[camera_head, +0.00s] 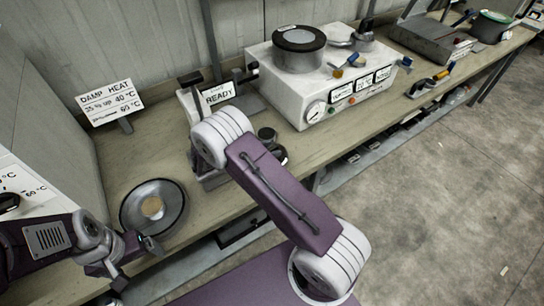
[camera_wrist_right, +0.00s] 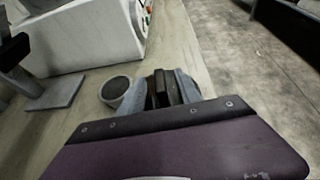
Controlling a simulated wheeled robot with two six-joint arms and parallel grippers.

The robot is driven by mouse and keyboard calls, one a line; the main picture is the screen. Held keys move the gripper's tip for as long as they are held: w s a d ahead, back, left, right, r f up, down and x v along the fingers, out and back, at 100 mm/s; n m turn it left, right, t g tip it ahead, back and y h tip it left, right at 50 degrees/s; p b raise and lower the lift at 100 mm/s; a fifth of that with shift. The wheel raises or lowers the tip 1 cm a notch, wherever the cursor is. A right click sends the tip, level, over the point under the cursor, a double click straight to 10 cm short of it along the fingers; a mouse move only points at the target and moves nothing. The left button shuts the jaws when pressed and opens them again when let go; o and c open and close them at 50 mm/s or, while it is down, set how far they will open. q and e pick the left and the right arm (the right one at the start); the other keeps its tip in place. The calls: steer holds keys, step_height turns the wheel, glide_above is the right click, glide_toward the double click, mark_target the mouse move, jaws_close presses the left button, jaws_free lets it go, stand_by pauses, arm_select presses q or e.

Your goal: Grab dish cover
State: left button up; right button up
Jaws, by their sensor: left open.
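A round, shiny metal dish-shaped piece (camera_head: 170,191) with a tan centre lies on the bench at the left in the head view. I cannot tell whether it is the dish cover or a dish. My left gripper (camera_head: 132,258) is open, just below and beside this piece, with no object visible between its fingers. My right arm crosses the middle of the head view and hides most of its gripper. In the right wrist view, my right gripper (camera_wrist_right: 163,90) shows grey fingers with dark parts between them; whether these are a held object is unclear.
A small dark-topped cylinder (camera_wrist_right: 115,90) stands beside the right gripper. A white machine (camera_head: 315,85) carries a round, dark-topped container (camera_head: 299,48). Open floor (camera_head: 440,190) lies to the right.

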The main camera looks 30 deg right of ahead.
jaws_close()
stand_by(1.3)
